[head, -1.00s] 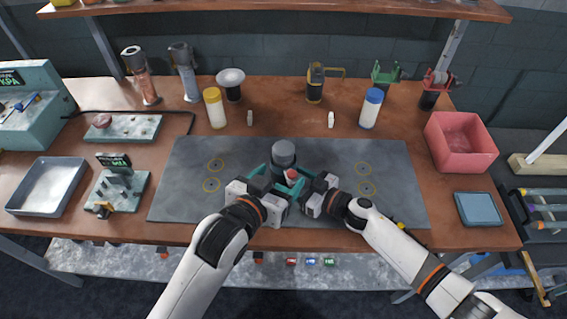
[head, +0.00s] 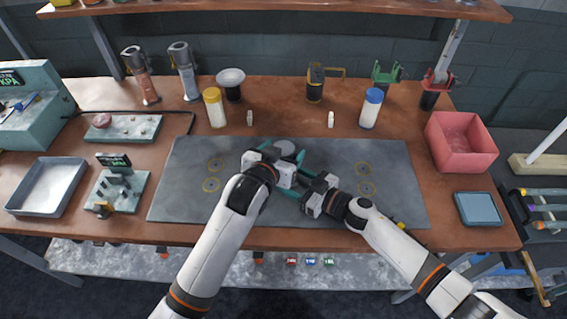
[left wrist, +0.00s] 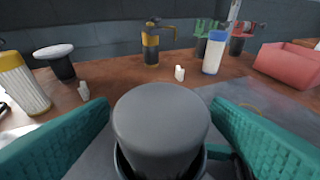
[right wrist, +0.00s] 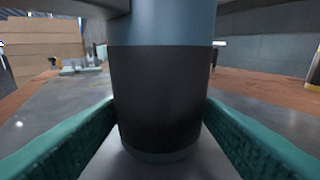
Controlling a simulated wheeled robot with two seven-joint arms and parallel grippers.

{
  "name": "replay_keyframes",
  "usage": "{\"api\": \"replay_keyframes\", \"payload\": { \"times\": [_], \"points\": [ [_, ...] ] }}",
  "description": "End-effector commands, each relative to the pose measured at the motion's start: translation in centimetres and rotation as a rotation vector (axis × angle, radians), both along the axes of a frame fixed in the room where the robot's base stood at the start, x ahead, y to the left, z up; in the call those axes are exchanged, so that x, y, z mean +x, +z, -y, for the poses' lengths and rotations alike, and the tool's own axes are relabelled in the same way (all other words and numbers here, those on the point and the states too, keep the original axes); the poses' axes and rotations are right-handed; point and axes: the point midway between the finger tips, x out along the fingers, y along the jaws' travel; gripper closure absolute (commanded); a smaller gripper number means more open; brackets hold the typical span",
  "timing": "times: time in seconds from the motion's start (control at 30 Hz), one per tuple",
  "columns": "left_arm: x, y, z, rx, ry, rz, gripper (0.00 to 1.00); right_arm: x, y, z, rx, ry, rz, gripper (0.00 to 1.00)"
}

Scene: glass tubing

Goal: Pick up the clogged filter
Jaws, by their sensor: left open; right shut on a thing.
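A grey cylindrical housing with a round grey top (head: 285,147) stands upright on the dark mat, partly hidden by my grippers. In the left wrist view, the grey top (left wrist: 161,118) lies between the open teal fingers of my left gripper (head: 292,163). My right gripper (head: 308,187) is shut on the housing's body; its dark band (right wrist: 157,100) shows between the fingers. A yellow-capped cartridge (head: 215,110) with a pleated, cream body stands behind the mat on the left. A blue-capped, whiter cartridge (head: 370,108) stands on the right. I cannot tell which filter is clogged.
The dark mat (head: 185,165) has free room on both sides. A red bin (head: 461,142) and a blue tray (head: 478,208) are at the right. A grey tray (head: 47,186) and a small gauge stand (head: 118,188) are at the left.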

Motion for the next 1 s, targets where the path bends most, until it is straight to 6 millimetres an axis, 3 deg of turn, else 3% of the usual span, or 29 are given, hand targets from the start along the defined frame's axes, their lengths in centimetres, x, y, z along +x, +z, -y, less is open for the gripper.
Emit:
{"api": "replay_keyframes", "payload": {
  "times": [0.3, 0.7, 1.0],
  "points": [
    [0.65, -0.30, 0.26, -0.001, 0.000, 0.000, 0.28, 0.03, -0.03, 0.04, -0.001, -0.002, 0.000, 0.53],
    [0.62, -0.31, 0.24, -0.001, 0.000, -0.001, 0.93, 0.02, -0.03, 0.03, -0.001, -0.001, 0.000, 0.53],
    [0.66, 0.15, 0.26, -0.002, -0.001, 0.002, 0.95, 0.03, -0.02, 0.03, -0.001, -0.001, 0.000, 0.53]
  ]
}}
